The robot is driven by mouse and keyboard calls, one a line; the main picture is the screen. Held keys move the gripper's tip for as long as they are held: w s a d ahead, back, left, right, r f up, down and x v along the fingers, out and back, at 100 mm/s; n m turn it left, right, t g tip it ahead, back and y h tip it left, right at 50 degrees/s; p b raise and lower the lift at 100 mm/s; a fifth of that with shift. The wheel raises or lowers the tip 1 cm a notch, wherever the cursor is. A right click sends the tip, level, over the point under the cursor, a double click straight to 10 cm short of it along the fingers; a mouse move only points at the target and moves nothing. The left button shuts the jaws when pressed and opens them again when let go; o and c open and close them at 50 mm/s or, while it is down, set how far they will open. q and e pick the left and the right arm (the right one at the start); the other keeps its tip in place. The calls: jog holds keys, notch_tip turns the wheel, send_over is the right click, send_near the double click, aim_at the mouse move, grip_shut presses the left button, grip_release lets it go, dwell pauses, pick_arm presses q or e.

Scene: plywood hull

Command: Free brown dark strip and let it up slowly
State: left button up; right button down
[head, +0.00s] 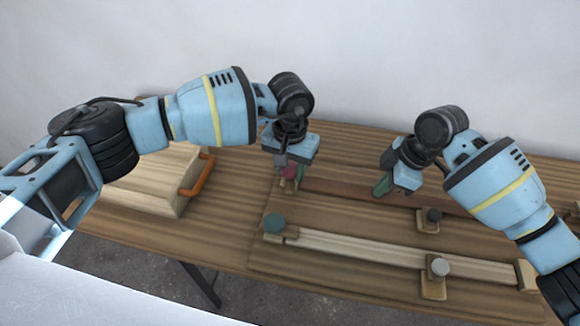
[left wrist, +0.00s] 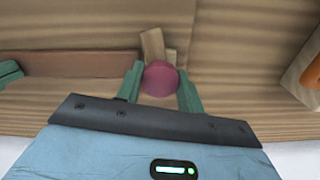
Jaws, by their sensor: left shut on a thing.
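The brown dark strip (head: 340,190) lies flat along the back of the board, and its end shows in the left wrist view (left wrist: 85,64). My left gripper (head: 289,181) is at the strip's left end, shut on a maroon knob (left wrist: 160,79). The knob sits between its green fingers, with a small wooden piece (left wrist: 152,45) beside it. My right gripper (head: 384,187) is low over the strip, right of my left one. Its green fingers overlap in the head view, so its opening and any contact with the strip are unclear.
A pale strip (head: 355,249) lies nearer the front, with a teal knob (head: 274,222) at its left end and a grey knob (head: 440,266) on a clamp. A dark knob (head: 434,215) stands between the strips. A wooden box with an orange handle (head: 197,177) is at left.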

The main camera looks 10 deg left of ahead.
pick_arm(q)
jog(key=shift+d+r+m, duration=0.1)
jog(key=shift+m, duration=0.8)
pick_arm(e)
jog(key=shift+s+f, duration=0.1)
jog(key=shift+f, duration=0.25)
pick_arm(q)
jog(key=o, duration=1.1)
jog(key=shift+c, duration=0.2)
jog(key=shift+r, duration=3.35)
pick_arm(e)
jog(key=shift+s, duration=0.1)
pick_arm(q)
jog(key=shift+r+p, duration=0.5)
jog(key=shift+r, duration=0.9)
pick_arm(e)
jog(key=shift+r, duration=1.15)
pick_arm(q)
notch_tip(320, 180, up, 6)
jog(key=t+p, duration=0.1)
jog(key=p, duration=0.1)
send_over(290, 168)
jog(key=shift+w, duration=0.1)
pick_arm(e)
jog(key=shift+w+r, duration=0.2)
jog(key=shift+r, duration=2.05)
